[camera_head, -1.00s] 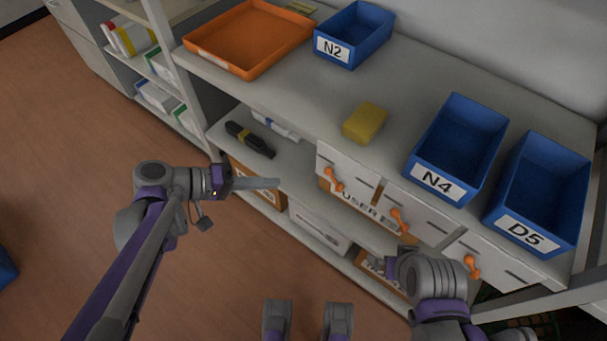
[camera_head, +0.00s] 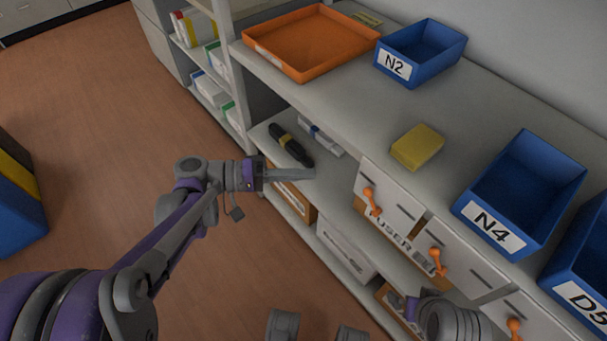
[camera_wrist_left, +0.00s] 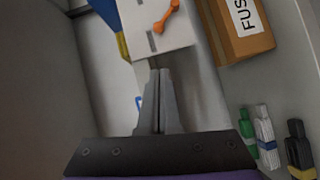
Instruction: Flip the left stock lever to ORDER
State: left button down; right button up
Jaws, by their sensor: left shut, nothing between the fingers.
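The left stock lever (camera_head: 371,201) is an orange handle on a white panel under the counter edge. It is tilted, its upper end leaning left. Two similar orange levers, a middle one (camera_head: 437,262) and a right one (camera_head: 514,328), sit on panels further right. My left gripper (camera_head: 315,172) is shut and empty, left of the left lever and apart from it. In the left wrist view an orange lever (camera_wrist_left: 167,16) on a white panel lies beyond the shut fingertips (camera_wrist_left: 160,72). My right gripper (camera_head: 408,304) is partly visible at the bottom; its fingers are unclear. No ORDER marking is readable.
The counter holds an orange tray (camera_head: 257,47), a blue N2 bin (camera_head: 393,68), a yellow block (camera_head: 417,147), and blue N4 (camera_head: 487,228) and D5 (camera_head: 584,303) bins. Below, a shelf holds a black cartridge (camera_head: 291,146) and boxes. Open floor (camera_head: 110,120) lies left.

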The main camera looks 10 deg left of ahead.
aim_at(372, 202)
pick_arm(q)
jog(key=d, duration=0.3)
jog(key=d+f+b, duration=0.1)
jog(key=d, duration=0.2)
jog(key=w+d, duration=0.1)
jog(key=d, duration=0.2)
jog(key=shift+f, duration=0.2)
jog(key=shift+s+d+b, duration=0.15)
jog(key=shift+d+b, duration=0.2)
jog(key=shift+d, duration=0.1)
